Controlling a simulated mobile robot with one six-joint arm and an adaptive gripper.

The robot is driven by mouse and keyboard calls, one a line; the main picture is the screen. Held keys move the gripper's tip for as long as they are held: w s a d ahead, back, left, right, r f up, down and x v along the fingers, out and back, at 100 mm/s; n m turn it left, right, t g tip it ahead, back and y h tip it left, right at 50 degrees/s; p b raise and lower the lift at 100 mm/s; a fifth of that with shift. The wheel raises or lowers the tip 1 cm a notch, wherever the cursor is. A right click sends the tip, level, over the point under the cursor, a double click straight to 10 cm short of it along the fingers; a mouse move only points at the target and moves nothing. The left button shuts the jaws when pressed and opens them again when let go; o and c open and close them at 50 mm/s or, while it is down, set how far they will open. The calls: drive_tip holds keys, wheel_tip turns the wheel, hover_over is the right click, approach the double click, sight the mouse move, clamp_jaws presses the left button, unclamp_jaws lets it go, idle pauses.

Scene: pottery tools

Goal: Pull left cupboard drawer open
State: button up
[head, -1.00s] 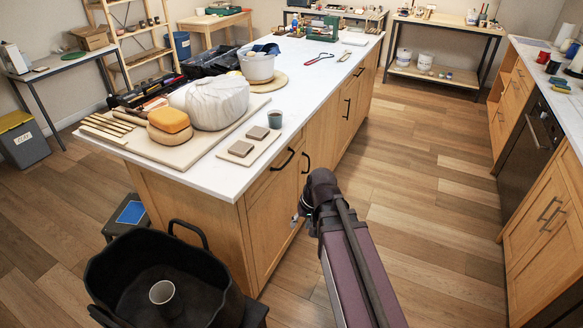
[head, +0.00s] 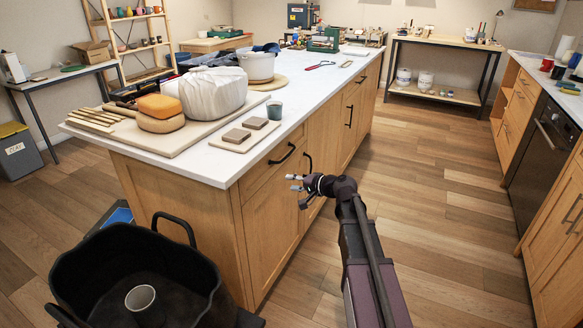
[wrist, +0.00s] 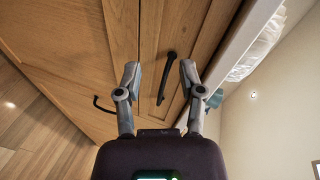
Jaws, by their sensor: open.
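The left cupboard drawer (head: 265,170) is a wooden front at the near end of the island's long side, under the white top. It looks shut. Its black bar handle (head: 282,154) runs level along it. My gripper (head: 295,183) is open and empty, in front of the cupboard and lower than this handle in the head view. In the wrist view, the drawer handle (wrist: 166,78) appears between the two open fingertips (wrist: 159,72), beyond them and apart from them. A door's handle (wrist: 103,104) shows to the left there.
The island top (head: 222,165) carries a board with clay, a tile board (head: 246,136) and a cup (head: 274,110). A black pot-like container (head: 140,275) stands at front left. Counters with drawers (head: 560,190) line the right. The wooden floor (head: 440,210) between is clear.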

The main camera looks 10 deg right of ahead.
sight(290, 153)
drive_tip(key=w+d+f+m+t+b, duration=0.2)
drive_tip(key=w+d+m+t+b, duration=0.4)
drive_tip(key=w+d+b, duration=0.2)
drive_tip(key=shift+w+d+f+h, duration=0.15)
drive_tip(key=shift+w+d+h, duration=0.2)
drive_tip(key=shift+d, duration=0.3)
drive_tip(key=x, duration=0.6)
drive_tip(key=p+x, duration=0.1)
drive_tip(key=x, duration=0.6)
drive_tip(key=shift+w+a+r, duration=0.2)
drive_tip(key=shift+w+r, duration=0.05)
clamp_jaws()
drive_tip(key=shift+d, duration=0.2)
drive_tip(key=shift+s+a, duration=0.1)
drive_tip(key=shift+a, duration=0.1)
